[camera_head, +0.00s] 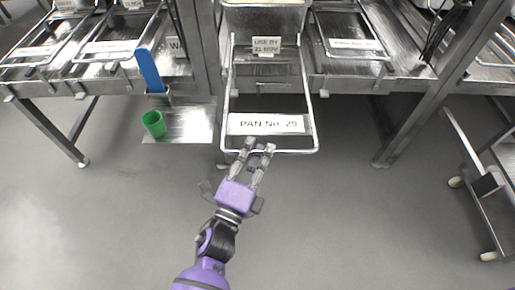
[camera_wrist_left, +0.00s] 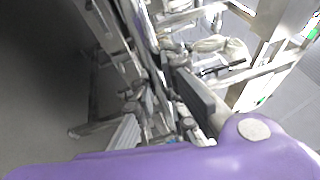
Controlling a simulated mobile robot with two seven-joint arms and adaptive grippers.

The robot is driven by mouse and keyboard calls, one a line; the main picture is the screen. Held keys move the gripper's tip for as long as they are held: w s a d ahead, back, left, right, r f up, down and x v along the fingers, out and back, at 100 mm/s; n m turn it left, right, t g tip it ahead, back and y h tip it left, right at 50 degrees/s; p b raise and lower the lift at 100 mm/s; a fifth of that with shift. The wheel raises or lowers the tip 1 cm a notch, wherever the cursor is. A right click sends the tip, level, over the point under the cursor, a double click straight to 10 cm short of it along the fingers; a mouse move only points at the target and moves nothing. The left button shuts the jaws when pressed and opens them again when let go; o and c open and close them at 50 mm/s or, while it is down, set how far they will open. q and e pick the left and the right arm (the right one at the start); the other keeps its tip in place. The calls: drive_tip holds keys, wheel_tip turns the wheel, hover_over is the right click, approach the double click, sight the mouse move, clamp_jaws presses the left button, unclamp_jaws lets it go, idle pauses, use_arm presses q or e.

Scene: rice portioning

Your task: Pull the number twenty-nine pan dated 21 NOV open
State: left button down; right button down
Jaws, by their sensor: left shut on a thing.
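The number twenty-nine pan (camera_head: 262,20) is a metal pan at the top middle of the head view, with a "USE BY 21 NOV" card (camera_head: 267,45) on its front. Its wire frame (camera_head: 314,110) reaches out toward me, past the neighbouring frames, and bears a "PAN No. 29" label (camera_head: 268,124). My left gripper (camera_head: 259,147) is shut on the frame's front bar, left of its middle. The left wrist view is cluttered, and the grip point is hard to make out there. My right gripper is not in view.
A green cup (camera_head: 154,124) stands on a low metal shelf (camera_head: 192,126) at left, below a blue upright piece (camera_head: 150,70). Other labelled frames (camera_head: 350,44) flank the pan. Table legs (camera_head: 405,127) stand either side. The grey floor in front is clear.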

use_arm(q)
drive_tip(key=shift+f, duration=0.1)
drive_tip(key=c, duration=1.8)
unclamp_jaws()
drive_tip(key=shift+o, duration=0.2)
drive_tip(key=v, duration=1.2)
